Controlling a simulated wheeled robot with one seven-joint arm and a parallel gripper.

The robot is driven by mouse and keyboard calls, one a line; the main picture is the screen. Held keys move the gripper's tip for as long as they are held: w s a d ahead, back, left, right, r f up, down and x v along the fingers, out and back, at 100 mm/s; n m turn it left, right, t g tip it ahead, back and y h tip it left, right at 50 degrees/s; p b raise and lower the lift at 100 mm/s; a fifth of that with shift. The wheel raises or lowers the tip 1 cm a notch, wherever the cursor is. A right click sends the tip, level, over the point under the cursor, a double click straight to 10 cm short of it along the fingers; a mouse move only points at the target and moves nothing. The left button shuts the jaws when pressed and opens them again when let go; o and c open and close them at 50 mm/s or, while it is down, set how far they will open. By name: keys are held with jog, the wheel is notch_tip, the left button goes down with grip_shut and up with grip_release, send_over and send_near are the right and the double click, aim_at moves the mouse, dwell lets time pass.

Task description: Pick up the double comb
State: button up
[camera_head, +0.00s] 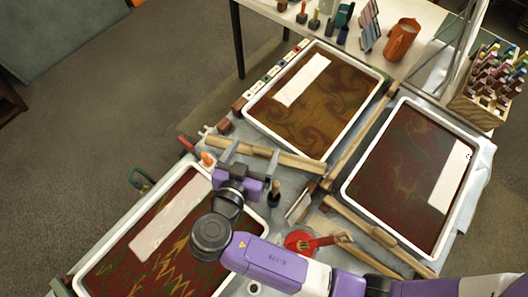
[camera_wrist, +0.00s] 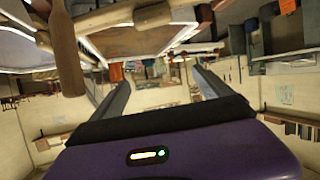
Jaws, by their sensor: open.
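Several long wooden comb-like bars lie among the trays, and I cannot tell for certain which is the double comb. One wooden bar (camera_head: 285,158) lies just beyond my gripper (camera_head: 246,163), along the near edge of the upper tray. Its left part is partly hidden by the gripper. Another bar (camera_head: 360,136) lies between the upper and right trays, and a third (camera_head: 375,236) lies below the right tray. My gripper is open, with nothing seen between its fingers in the wrist view (camera_wrist: 158,88). A wooden bar (camera_wrist: 130,17) crosses the top of that view, beyond the fingertips.
White-rimmed marbling trays stand at upper middle (camera_head: 262,131), right (camera_head: 345,190) and lower left (camera_head: 82,283). A red dish (camera_head: 297,240) and a dark-headed tool (camera_head: 274,196) are close to my arm. An orange jug (camera_head: 402,40) and a crate of brushes (camera_head: 482,107) stand behind.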

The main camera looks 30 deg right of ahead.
jog(key=b, duration=0.5)
send_near(262, 148)
jog(key=x, duration=0.3)
jog(key=shift+d+f+b, duration=0.1)
jog(key=shift+f+b, duration=0.15)
jog(key=shift+b, duration=0.05)
jog(key=shift+w+d, duration=0.2)
jog(key=shift+d, duration=0.05)
jog(key=x, duration=0.6)
jog(key=shift+w+d+f+b, duration=0.1)
jog(key=shift+w+b, duration=0.1)
jog(key=shift+b, duration=0.1)
jog(key=c, duration=1.7)
